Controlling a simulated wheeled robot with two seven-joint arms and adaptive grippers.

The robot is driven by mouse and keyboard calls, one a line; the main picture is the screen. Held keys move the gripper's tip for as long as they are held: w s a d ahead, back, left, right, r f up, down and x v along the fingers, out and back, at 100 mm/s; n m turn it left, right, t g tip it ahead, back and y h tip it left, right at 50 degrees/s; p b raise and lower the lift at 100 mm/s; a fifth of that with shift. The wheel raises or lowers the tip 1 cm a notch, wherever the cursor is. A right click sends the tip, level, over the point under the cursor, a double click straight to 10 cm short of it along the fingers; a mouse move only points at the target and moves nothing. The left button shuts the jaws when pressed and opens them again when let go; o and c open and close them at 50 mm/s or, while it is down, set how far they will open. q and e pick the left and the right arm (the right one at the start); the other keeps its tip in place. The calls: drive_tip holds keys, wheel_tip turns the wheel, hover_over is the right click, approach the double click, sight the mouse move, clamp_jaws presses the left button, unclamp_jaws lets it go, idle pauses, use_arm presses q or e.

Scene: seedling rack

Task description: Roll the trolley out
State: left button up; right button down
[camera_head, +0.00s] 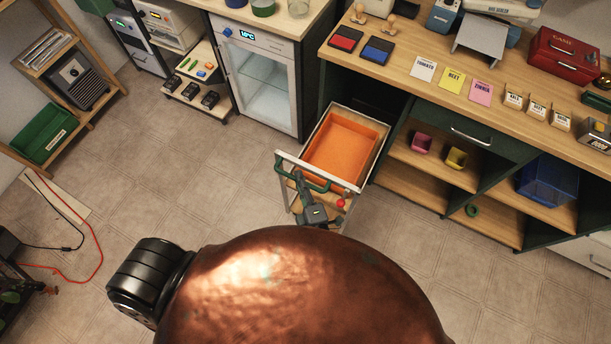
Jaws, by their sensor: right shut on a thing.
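The trolley (284,157) has a pale metal frame, a green handle bar at its near end and an orange tray (365,126) on top. It stands at the dark bay under the wooden counter, with most of its top in view in front of the counter edge. I cannot tell whether its far end is still inside the bay. My right gripper (307,185) is shut on the green handle. A red knob (341,203) shows beside the gripper. The trolley's lower part and wheels are mostly hidden. My left gripper is not in view.
A glass-door fridge (268,85) stands left of the bay, and open shelves (415,180) stand close on the right. Tiled floor (165,185) is clear to the left. A red cable (88,232) lies at far left. My own body blocks the bottom middle.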

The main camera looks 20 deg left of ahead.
drive_tip(key=c, duration=2)
unclamp_jaws()
drive_tip(key=shift+o, duration=0.2)
drive_tip(key=shift+s+d, duration=0.15)
drive_tip(key=v, duration=0.7)
drive_tip(key=shift+r, duration=0.1)
